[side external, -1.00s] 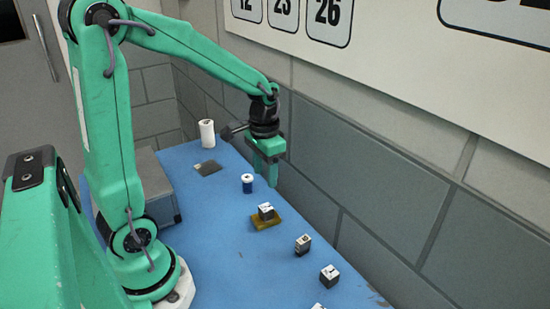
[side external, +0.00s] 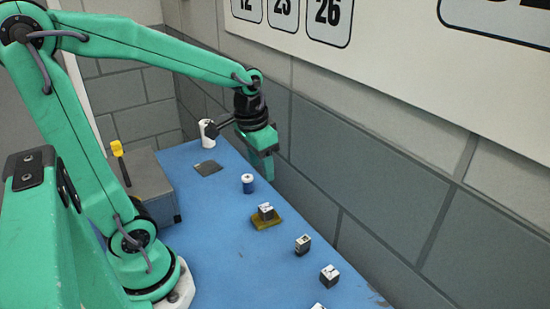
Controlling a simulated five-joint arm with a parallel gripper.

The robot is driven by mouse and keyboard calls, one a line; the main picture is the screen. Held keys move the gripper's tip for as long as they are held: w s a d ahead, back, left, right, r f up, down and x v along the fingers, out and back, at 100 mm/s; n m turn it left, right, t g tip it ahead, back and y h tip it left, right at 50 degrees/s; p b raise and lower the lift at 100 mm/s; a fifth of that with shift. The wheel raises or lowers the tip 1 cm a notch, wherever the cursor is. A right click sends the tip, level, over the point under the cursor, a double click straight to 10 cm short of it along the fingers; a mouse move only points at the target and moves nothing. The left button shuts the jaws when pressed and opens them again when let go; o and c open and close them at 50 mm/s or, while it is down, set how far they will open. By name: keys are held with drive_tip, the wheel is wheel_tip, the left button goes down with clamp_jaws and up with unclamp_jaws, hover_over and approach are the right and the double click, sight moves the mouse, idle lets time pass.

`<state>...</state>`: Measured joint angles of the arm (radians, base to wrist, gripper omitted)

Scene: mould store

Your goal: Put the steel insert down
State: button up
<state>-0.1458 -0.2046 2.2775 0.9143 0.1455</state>
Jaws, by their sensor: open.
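A small dark grey block with a white marked top (side external: 265,211) rests on a yellow-brown pad (side external: 267,223) on the blue table. It looks like the steel insert, though similar blocks stand nearby and I cannot tell for certain. My gripper (side external: 264,172) is open, pointing down beyond the pad, near the wall and behind the blue and white cylinder. It is apart from the grey block, and I see nothing held in it.
A blue and white cylinder (side external: 248,183) stands between my gripper and the pad. More small blocks (side external: 302,245) (side external: 329,275) line the right side. A white cylinder (side external: 207,134), a dark flat plate (side external: 207,168) and a grey box (side external: 150,185) are farther back. The table's left middle is clear.

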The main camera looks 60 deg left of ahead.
drive_tip(key=s+d+r+t, duration=0.3)
drive_tip(key=s+d+r, duration=0.1)
drive_tip(key=s, duration=0.3)
drive_tip(key=shift+s+d+r+t, duration=0.25)
drive_tip(key=shift+r+t, duration=0.15)
drive_tip(key=shift+r, duration=0.45)
